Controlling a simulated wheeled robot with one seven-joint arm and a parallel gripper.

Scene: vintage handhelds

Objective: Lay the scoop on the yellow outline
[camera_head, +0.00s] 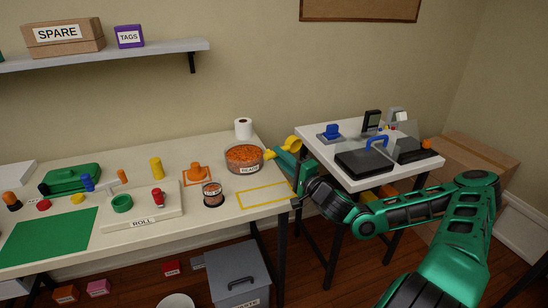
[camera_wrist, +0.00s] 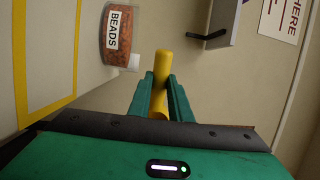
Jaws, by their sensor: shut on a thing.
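The yellow scoop (camera_head: 293,143) is held in my gripper (camera_head: 287,155), at the right end of the long table and just right of the bead tub (camera_head: 244,160). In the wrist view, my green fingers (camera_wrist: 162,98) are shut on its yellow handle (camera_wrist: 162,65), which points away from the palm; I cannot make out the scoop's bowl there. The yellow outline (camera_head: 247,206) is an empty rectangle on the tabletop, in front of the tub and below and left of my gripper. Part of the outline (camera_wrist: 73,50) also shows at the left of the wrist view.
A white paper roll (camera_head: 243,128) stands behind the tub. A smaller white table (camera_head: 372,184) with handheld devices is close on the right. A grey bin (camera_head: 238,277) is on the floor.

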